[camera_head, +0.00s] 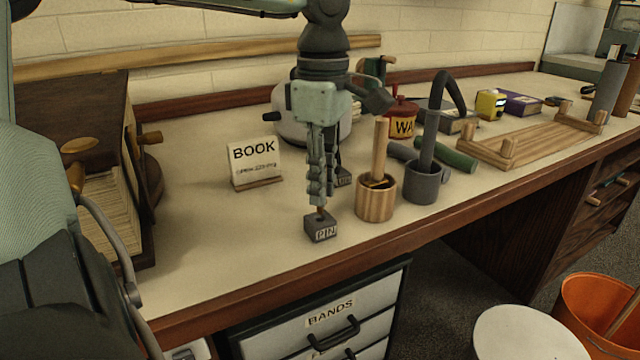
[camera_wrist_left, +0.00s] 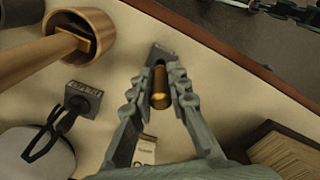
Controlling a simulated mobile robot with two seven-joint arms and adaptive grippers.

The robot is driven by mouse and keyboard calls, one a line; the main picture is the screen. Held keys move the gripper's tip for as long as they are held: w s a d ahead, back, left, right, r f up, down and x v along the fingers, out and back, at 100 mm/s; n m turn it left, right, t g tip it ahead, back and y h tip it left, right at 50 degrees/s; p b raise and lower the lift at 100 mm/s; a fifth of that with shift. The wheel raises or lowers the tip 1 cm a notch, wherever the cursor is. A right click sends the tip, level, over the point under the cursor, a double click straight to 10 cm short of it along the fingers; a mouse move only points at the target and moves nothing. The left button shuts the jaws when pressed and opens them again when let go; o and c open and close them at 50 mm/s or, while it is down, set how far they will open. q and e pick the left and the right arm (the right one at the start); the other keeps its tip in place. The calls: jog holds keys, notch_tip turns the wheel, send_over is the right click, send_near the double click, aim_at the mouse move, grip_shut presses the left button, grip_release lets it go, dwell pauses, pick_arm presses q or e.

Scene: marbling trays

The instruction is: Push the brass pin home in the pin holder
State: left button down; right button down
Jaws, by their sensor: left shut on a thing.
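My left gripper (camera_head: 319,198) points straight down and is shut on the brass pin (camera_wrist_left: 160,88). In the wrist view the pin stands between the two fingertips (camera_wrist_left: 160,98). In the head view only a little brass shows below the fingers. The pin holder (camera_head: 321,230) is a small dark grey block labelled PIN, standing on the bench near its front edge. It lies directly under the fingertips and also shows beyond the pin in the wrist view (camera_wrist_left: 158,53). The pin's lower end meets the block's top; how deep it sits I cannot tell. My right gripper is not in view.
A wooden cup (camera_head: 376,206) and a grey cup (camera_head: 421,187) with upright handles stand close to the right. A BOOK card (camera_head: 254,163) stands left. A wooden press (camera_head: 95,115) fills the far left. The bench front between press and holder is clear.

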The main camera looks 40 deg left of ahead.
pick_arm(q)
jog(key=shift+f+b, duration=1.2)
jog(key=shift+f, duration=0.3)
jog(key=c, duration=1.4)
grip_release()
jog(key=shift+r, duration=0.2)
notch_tip(320, 180, up, 12)
jog(key=shift+f, duration=0.1)
